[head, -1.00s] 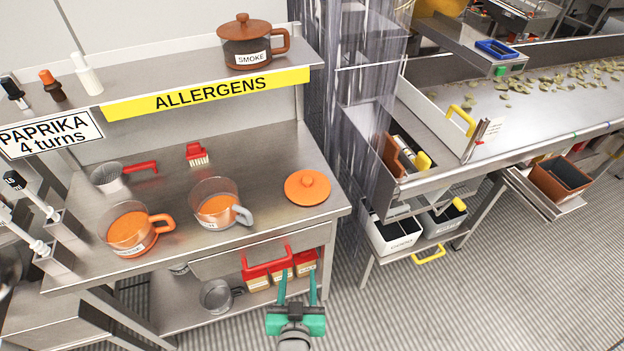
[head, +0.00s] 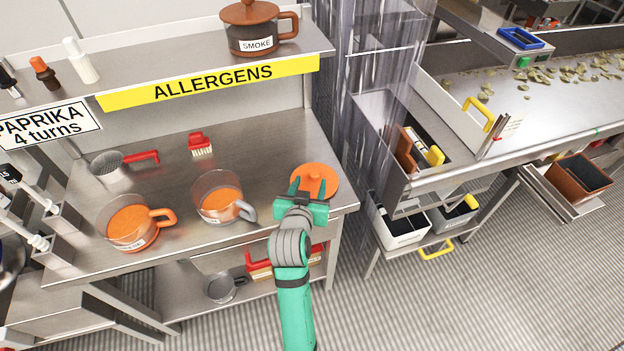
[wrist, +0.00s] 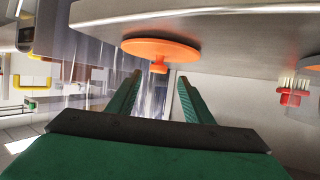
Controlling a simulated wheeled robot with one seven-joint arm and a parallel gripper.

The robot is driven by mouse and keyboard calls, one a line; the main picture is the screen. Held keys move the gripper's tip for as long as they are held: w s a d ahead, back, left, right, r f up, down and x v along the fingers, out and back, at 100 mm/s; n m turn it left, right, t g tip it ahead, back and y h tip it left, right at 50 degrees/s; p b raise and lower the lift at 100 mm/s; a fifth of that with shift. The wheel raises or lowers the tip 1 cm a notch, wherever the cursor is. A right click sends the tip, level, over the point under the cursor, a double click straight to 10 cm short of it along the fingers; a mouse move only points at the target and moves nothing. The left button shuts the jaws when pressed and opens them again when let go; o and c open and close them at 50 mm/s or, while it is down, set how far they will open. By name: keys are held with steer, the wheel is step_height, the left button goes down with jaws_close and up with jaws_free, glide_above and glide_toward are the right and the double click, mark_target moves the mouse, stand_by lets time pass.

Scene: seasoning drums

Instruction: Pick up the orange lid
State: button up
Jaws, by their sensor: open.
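The orange lid (head: 327,176) is a round disc with a small knob, lying flat on the right end of the steel worktop (head: 262,165). My gripper (head: 307,186) is open and empty at the lid's near side, and its green fingers overlap the lid in the head view. In the wrist view, which appears upside down, the lid (wrist: 160,47) is ahead of the open fingers (wrist: 159,78). Its knob lines up with the gap between them, and the fingers look apart from it. My gripper hides the lid's near edge in the head view.
Two glass pots with orange contents, an orange-handled one (head: 130,225) and a grey-handled one (head: 218,200), stand left of the lid. A red brush (head: 201,146) lies behind. A shelf (head: 200,68) overhangs the back, holding the smoke pot (head: 252,30). Clear strips (head: 350,100) hang at right.

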mark_target(314, 177)
steer(key=shift+w+d+f, duration=0.2)
steer(key=shift+w+d, duration=0.1)
steer(key=shift+w, duration=0.15)
steer(key=shift+w+d+f, duration=0.2)
steer(key=shift+w+d, duration=0.05)
steer(key=shift+w, duration=0.2)
steer(key=shift+a+x, duration=0.15)
steer(key=shift+x, duration=1.15)
steer(key=shift+a+x, duration=0.15)
steer(key=shift+x, duration=1.1)
steer(key=c, duration=1.1)
